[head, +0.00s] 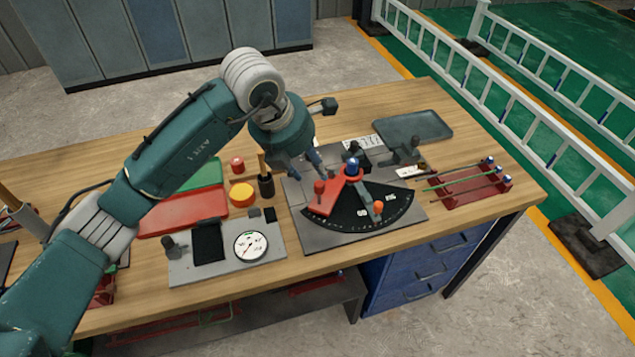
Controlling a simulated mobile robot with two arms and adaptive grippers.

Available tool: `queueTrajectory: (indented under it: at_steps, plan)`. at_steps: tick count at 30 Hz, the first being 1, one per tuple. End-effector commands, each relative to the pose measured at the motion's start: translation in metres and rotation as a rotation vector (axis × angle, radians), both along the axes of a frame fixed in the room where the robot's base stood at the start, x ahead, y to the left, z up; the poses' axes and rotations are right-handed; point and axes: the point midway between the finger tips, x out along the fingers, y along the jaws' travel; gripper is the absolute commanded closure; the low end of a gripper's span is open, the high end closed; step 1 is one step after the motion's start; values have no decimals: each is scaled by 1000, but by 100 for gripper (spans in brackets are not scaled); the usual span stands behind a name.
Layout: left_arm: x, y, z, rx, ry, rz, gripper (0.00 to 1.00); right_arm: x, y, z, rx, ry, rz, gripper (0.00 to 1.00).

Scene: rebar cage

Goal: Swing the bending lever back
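The bending device stands on a grey plate (305,230) on the workbench, with a black fan-shaped dial (345,220) marked along its curved edge. A red lever (335,193) with an upright red knob (319,187) lies over the dial's left side. A blue-topped pin (353,164) stands at the pivot. A grey arm with an orange knob (378,207) lies toward the dial's front right. My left gripper (308,172) is just above and behind the red knob, pointing down, its fingers apart with nothing seen between them. My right gripper is out of view.
Left of the device are a red tray (185,215), a green tray (205,174), a yellow disc (242,194) and a plate with a round gauge (251,246). At right are an empty grey tray (412,126) and a red rack holding rods (468,190).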

Motion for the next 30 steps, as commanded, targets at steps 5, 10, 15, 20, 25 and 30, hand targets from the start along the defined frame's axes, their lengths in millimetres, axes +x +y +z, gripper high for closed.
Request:
queueTrajectory:
  at_steps: [5,10,15,20,25,30]
  plan:
    - [6,5,-10,31,1,15,60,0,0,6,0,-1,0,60]
    - [14,-3,-37,28,5,13,60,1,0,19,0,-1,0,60]
    - [23,-11,-67,27,4,12,60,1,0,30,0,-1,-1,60]
    - [31,-16,-88,26,1,12,60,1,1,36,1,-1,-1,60]
    - [34,-18,-98,26,-1,10,60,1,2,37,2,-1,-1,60]
    - [34,-18,-100,26,-2,10,60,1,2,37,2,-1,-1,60]
